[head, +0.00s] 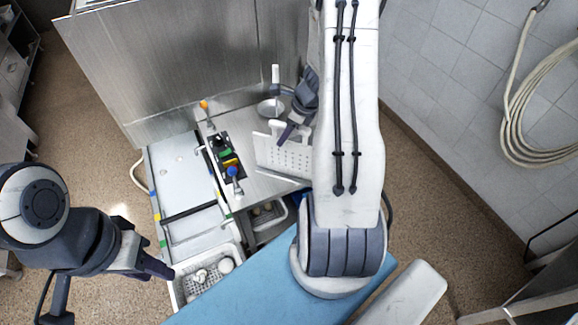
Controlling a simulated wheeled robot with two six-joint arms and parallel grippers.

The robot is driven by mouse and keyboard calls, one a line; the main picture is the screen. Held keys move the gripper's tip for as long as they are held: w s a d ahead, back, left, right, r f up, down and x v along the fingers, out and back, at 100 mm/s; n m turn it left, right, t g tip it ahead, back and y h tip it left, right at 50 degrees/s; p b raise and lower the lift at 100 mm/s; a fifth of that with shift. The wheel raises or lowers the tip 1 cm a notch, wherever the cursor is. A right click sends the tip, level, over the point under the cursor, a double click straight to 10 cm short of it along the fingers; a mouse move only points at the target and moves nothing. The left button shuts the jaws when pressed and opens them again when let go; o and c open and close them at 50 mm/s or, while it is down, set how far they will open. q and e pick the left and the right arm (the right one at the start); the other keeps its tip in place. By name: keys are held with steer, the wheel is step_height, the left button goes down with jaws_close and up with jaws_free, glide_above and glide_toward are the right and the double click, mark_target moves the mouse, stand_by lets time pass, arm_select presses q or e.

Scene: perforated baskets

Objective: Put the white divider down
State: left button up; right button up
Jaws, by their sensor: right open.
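The white divider (282,158) is a perforated panel on the steel counter (230,185), right of centre in the head view. It looks upright and slightly tilted. My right gripper (286,133) is at its upper edge, with dark open fingers beside it. My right arm hides the divider's right end, and I cannot tell whether the fingers touch it. My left gripper (160,269) is at the lower left, near a white perforated basket (178,291), away from the divider. Its fingertips are seen too edge-on to tell their opening.
A metal bowl (270,109) stands behind the divider. A pale tray surface (180,180) is further left. A grey bin (267,215) sits below the counter. A blue surface (255,295) lies in front.

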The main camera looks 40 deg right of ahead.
jaws_close()
steer(key=shift+r, duration=0.1)
stand_by(1.2)
